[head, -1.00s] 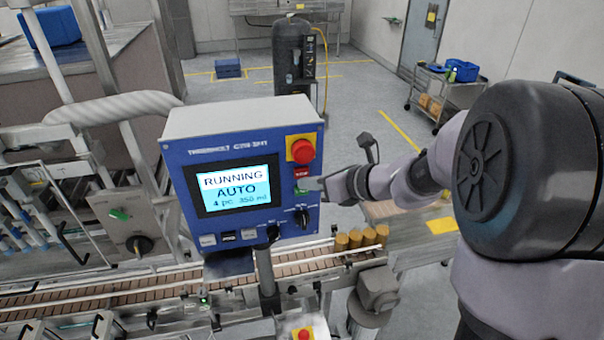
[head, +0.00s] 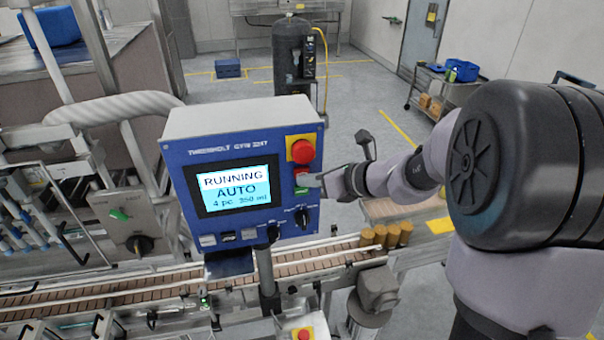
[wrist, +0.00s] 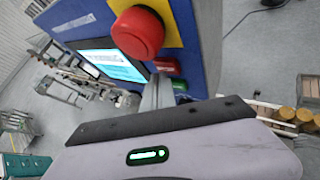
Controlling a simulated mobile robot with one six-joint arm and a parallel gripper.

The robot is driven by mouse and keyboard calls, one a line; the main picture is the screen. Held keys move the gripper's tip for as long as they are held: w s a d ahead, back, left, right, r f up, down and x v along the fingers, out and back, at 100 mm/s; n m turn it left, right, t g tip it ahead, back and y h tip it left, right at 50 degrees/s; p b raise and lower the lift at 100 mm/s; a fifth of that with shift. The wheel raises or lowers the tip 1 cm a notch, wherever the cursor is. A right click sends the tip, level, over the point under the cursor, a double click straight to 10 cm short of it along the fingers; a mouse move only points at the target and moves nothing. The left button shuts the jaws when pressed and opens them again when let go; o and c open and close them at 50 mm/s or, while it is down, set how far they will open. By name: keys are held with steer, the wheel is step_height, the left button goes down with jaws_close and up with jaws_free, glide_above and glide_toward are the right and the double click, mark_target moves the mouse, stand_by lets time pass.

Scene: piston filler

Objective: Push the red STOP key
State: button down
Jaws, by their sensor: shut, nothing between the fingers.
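The red STOP key (head: 301,170) is a small key on the right side of the blue control panel (head: 185,175), just below the large red mushroom button (head: 302,151) on its yellow plate. A green key (head: 301,191) lies under it. My gripper (head: 312,181) is shut and empty, with its tips at the panel face by the lower edge of the red key. In the wrist view the fingertips (wrist: 157,88) point at the panel close beside the red key (wrist: 166,65). I cannot tell whether they touch it. The screen (head: 234,188) reads RUNNING, AUTO.
The mushroom button (wrist: 138,33) juts out close to my fingers in the wrist view. A black selector knob (head: 302,217) sits below the green key. A conveyor (head: 130,293) runs beneath the panel, with several amber jars (head: 380,236) at its right end.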

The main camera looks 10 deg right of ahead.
steer(key=shift+w, duration=0.25)
steer(key=shift+s, duration=0.1)
stand_by(0.5)
steer(key=shift+s, duration=0.75)
steer(key=shift+s+b, duration=0.6)
steer(key=shift+s, duration=1.9)
